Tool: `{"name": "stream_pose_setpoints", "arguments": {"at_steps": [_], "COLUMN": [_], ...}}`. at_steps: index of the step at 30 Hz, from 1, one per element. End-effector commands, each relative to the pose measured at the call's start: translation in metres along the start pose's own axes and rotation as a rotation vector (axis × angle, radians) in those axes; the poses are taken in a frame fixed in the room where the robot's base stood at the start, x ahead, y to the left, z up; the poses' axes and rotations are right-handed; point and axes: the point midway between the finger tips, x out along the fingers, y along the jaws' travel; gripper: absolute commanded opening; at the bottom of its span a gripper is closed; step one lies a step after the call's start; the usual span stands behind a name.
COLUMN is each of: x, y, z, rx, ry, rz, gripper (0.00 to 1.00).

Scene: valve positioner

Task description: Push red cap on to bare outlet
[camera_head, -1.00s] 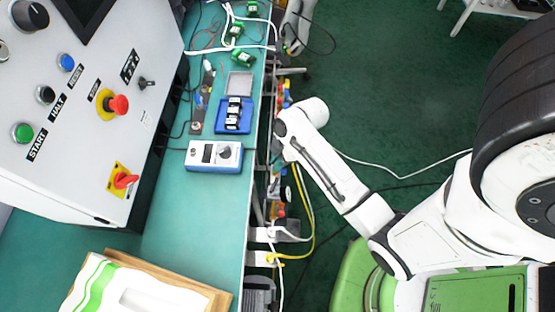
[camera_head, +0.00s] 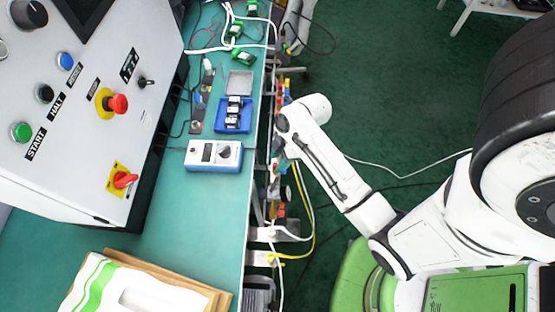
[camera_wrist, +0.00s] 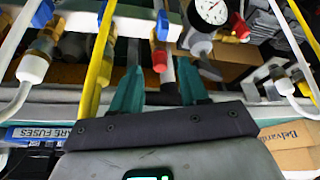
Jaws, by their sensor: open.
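My gripper (camera_wrist: 160,85) shows in the wrist view with two teal fingers apart. A red piece (camera_wrist: 159,58) shows between the fingertips, on or beside a fitting; I cannot tell whether the fingers touch it. Another red part (camera_wrist: 238,25) sits on a brass fitting at the upper right, beside a round pressure gauge (camera_wrist: 212,10). Which of these is the loose cap, and which outlet is bare, cannot be told. In the head view my arm reaches to the bench's right side, and its fingers are largely hidden there.
Yellow tube (camera_wrist: 100,50) and white hoses (camera_wrist: 285,80) run close around the fingers. A grey rail and labelled boxes (camera_wrist: 290,133) lie behind. In the head view, a control cabinet (camera_head: 85,110) and a blue meter (camera_head: 213,155) occupy the teal bench. Green floor (camera_head: 400,110) is open to the right.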

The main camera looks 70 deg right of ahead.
Motion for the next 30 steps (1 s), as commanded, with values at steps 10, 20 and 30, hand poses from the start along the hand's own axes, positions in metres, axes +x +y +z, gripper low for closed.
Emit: {"name": "stream_pose_setpoints", "arguments": {"at_steps": [10, 20, 30], "x": [-0.066, -0.094, -0.09], "y": [0.001, 0.0, -0.006], "z": [0.0, 0.0, -0.002], "rx": [0.0, 0.0, 0.037], "ry": [0.0, 0.001, -0.027], "rz": [0.004, 0.001, -0.006], "gripper": [0.44, 0.44, 0.44]}}
